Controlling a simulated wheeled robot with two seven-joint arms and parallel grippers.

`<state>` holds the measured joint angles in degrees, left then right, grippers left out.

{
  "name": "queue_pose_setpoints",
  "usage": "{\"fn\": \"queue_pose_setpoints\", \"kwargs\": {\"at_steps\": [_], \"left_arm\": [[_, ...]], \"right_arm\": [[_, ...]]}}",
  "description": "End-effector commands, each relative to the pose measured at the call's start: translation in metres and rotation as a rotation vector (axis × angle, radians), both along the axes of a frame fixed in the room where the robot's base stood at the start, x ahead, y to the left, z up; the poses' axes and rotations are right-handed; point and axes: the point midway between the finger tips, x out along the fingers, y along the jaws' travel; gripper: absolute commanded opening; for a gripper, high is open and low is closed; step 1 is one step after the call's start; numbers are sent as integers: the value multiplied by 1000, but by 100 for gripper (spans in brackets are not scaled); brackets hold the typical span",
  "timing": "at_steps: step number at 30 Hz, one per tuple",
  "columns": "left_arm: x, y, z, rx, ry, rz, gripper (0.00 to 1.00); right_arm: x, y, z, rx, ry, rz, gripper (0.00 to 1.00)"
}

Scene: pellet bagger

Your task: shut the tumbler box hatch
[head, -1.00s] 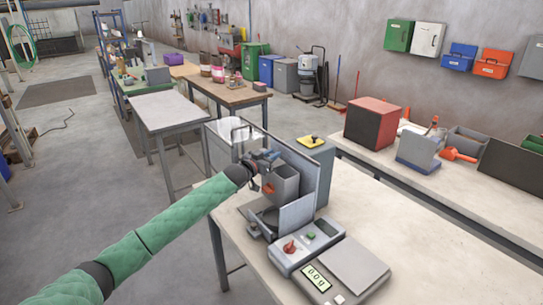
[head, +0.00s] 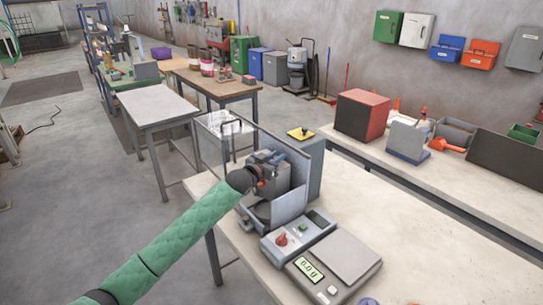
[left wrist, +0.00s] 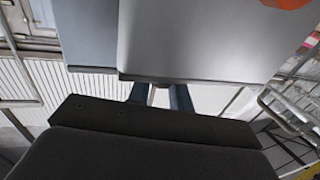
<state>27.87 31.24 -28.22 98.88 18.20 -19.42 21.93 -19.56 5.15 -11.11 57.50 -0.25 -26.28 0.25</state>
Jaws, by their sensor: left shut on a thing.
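The hatch's full outline cannot be made out. My right gripper is not in view.
A control box with a red knob (head: 281,239) and a scale (head: 340,257) stand in front of the guard. A grey post with a yellow top (head: 300,134) stands behind it.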

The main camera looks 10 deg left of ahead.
Motion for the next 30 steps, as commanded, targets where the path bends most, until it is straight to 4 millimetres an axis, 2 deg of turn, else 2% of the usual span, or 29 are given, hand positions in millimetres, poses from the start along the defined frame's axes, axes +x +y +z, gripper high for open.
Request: {"fn": "queue_pose_setpoints", "kwargs": {"at_steps": [6, 7, 9, 20, 23, 27, 30], "left_arm": [[-1, -2, -1, -2, 2, -3, 0], [-1, -2, -1, -2, 2, -3, 27], [-1, -2, -1, -2, 2, -3, 40], [-3, 0, -2, -1, 2, -2, 41], [-10, 3, -4, -1, 2, -2, 41], [-28, 11, -5, -1, 1, -2, 41], [-39, 15, -5, -1, 3, -2, 41]], "right_arm": [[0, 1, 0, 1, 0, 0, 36], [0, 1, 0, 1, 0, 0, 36], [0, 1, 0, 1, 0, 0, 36], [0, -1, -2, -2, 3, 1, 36], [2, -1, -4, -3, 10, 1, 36], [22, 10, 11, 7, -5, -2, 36], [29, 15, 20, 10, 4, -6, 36]]}}
